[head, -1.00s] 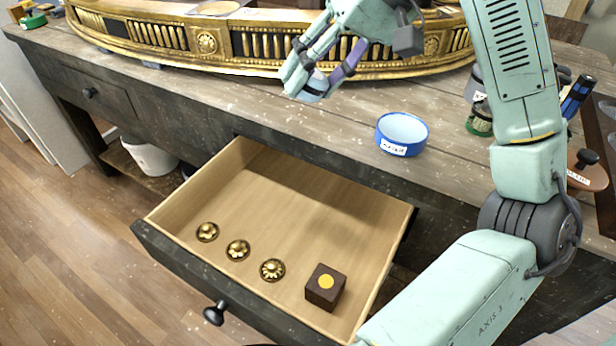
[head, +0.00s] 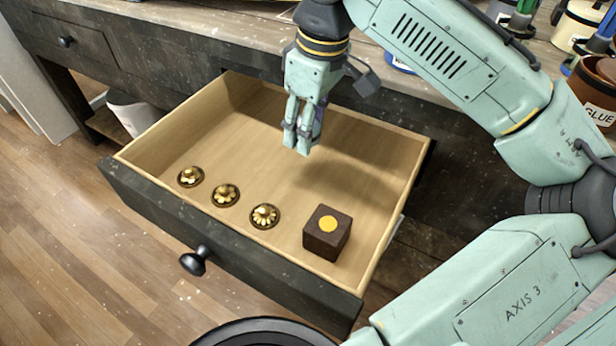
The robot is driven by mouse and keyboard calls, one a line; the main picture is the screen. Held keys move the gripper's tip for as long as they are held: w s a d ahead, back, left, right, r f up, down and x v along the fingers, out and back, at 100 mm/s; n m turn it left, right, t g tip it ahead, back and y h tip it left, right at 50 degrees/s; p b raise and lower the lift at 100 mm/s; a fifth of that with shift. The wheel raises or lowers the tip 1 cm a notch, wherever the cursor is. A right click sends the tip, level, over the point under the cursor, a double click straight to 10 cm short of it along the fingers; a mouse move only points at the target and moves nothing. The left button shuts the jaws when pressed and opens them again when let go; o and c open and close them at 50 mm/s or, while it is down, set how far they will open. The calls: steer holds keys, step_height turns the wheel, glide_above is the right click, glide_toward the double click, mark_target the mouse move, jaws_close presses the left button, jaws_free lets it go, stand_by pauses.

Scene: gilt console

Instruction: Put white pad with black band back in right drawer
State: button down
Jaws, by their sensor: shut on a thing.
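The right drawer (head: 360,150) is pulled open, with its light wooden inside in plain view. My gripper (head: 302,140) points down over the back middle of this drawer, its fingers closed together. It is shut on the white pad with the black band, which the fingers hide almost wholly in this view. I cannot tell how far the fingertips are above the drawer floor.
Several things lie along the drawer's front: gold rosettes (head: 226,195) at left and middle, a dark brown block with a yellow dot (head: 327,233) at right. The floor behind them is bare. A shut left drawer (head: 62,45) and the bench top (head: 210,28) lie behind.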

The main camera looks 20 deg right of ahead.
mark_target(317, 129)
step_height(317, 129, down, 8)
steer(key=b, duration=0.7)
steer(key=shift+f, duration=0.15)
steer(key=c, duration=0.9)
jaws_free()
steer(key=shift+r, duration=0.2)
steer(key=r+p, duration=0.8)
steer(key=s+d+r+p, duration=0.1)
steer(key=r+p, duration=0.3)
steer(key=shift+s+p, duration=0.1)
steer(key=shift+p, duration=0.3)
steer(key=shift+f, duration=0.1)
